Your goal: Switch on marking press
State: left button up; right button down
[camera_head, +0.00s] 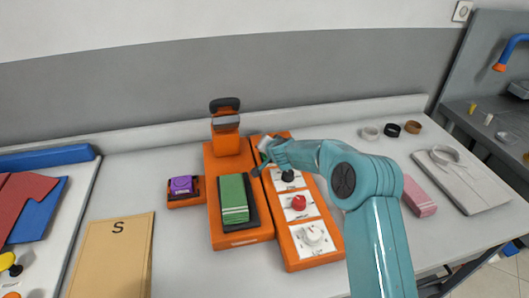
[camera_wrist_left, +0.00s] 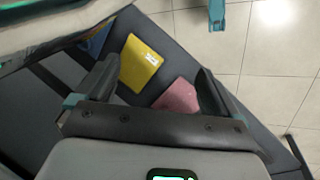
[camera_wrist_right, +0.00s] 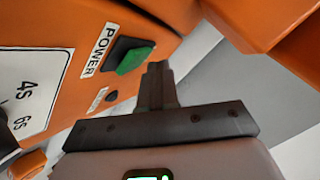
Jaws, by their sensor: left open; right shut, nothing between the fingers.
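The orange marking press (camera_head: 226,160) stands on the table with a green folded cloth (camera_head: 234,198) on its plate. Its orange control box (camera_head: 328,252) has white panels with black, red and white knobs. In the right wrist view, a green rocker switch (camera_wrist_right: 134,60) in a black frame sits beside the POWER label (camera_wrist_right: 98,50). My right gripper (camera_wrist_right: 158,70) is shut and empty, its tips just right of the switch; I cannot tell if they touch. My left gripper (camera_wrist_left: 155,85) is open and empty, away from the press.
A purple ink pad (camera_head: 182,185) sits left of the press, with a tan S envelope (camera_head: 113,258) further left. The left wrist view shows yellow (camera_wrist_left: 141,62) and pink (camera_wrist_left: 180,97) pieces below.

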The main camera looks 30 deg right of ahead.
jog(key=shift+s+r, duration=0.3)
jog(key=shift+w+r+p, duration=0.15)
jog(key=shift+r+p, duration=0.1)
jog(key=shift+p, duration=0.05)
jog(key=shift+s+r, duration=0.3)
jog(key=shift+s, duration=0.05)
jog(key=shift+w+f, duration=0.1)
jog(key=shift+w, duration=0.1)
jog(key=r+p, duration=0.2)
jog(key=r, duration=0.1)
jog(key=shift+s+a+r+p, duration=0.1)
jog(key=shift+s+p, duration=0.25)
jog(key=shift+s, duration=0.05)
jog(key=shift+r+p, duration=0.7)
jog(key=shift+s+r, duration=0.1)
jog(key=shift+r, duration=0.1)
jog(key=shift+s+a, duration=0.1)
jog(key=shift+s, duration=0.05)
jog(key=shift+w+f, duration=0.1)
jog(key=shift+w, duration=0.1)
